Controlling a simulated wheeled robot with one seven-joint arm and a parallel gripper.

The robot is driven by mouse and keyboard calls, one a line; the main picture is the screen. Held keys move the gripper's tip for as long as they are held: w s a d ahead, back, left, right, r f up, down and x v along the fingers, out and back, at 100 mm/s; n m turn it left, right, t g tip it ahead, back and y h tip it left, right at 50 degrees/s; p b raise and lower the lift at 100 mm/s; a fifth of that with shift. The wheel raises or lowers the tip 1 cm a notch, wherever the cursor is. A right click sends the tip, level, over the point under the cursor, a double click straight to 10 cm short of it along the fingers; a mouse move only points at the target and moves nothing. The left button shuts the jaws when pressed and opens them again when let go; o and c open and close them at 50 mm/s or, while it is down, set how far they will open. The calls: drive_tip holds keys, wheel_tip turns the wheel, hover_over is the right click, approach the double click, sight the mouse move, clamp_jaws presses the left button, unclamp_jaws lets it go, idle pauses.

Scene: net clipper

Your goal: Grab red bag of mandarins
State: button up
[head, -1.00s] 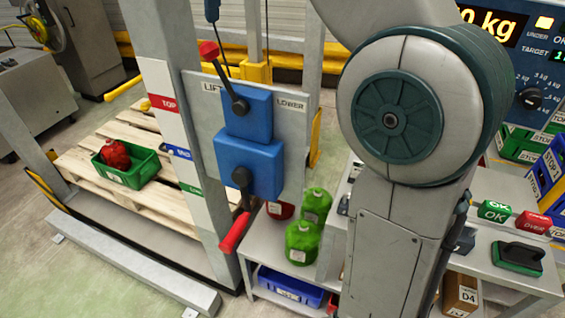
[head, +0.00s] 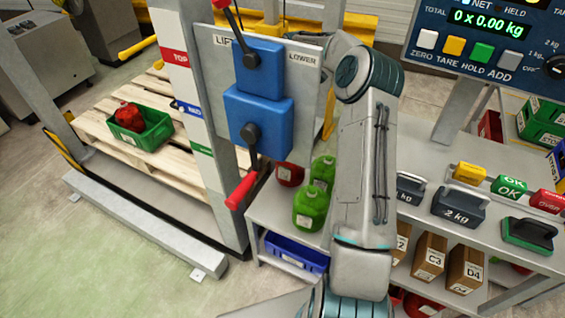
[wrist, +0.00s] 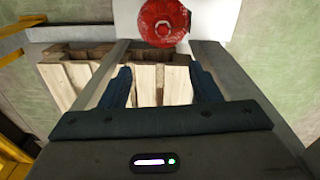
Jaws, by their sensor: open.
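One red bag (head: 129,117) sits in a green crate (head: 155,137) on the wooden pallet at the left of the head view. Another red bag (head: 289,174) stands on the grey shelf, beside two green bags (head: 311,207) and partly hidden. In the wrist view a round red bag (wrist: 164,22) shows at the top edge over a pale surface; I cannot tell for certain which one it is. My gripper (wrist: 160,75) is open and empty, its fingers apart from that bag. In the head view the gripper is hidden behind the lift panel.
The lift panel (head: 306,72) with blue boxes and red-handled levers stands close to my arm. The pallet (head: 97,134) also shows between my fingers in the wrist view. A blue bin (head: 296,255) sits under the shelf. Weights (head: 459,206) and boxes fill the right bench.

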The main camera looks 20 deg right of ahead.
drive_tip(key=shift+m, duration=0.3)
drive_tip(key=f, duration=1.2)
drive_tip(key=shift+s+d, duration=0.1)
drive_tip(key=shift+s, duration=0.15)
drive_tip(key=shift+w+a+f+p, duration=0.15)
drive_tip(key=shift+f+p, duration=0.3)
drive_tip(key=shift+f, duration=1.15)
drive_tip(key=shift+w+a+f+p, duration=0.1)
drive_tip(key=shift+f+p, duration=0.35)
drive_tip(key=shift+f, duration=1.1)
clamp_jaws()
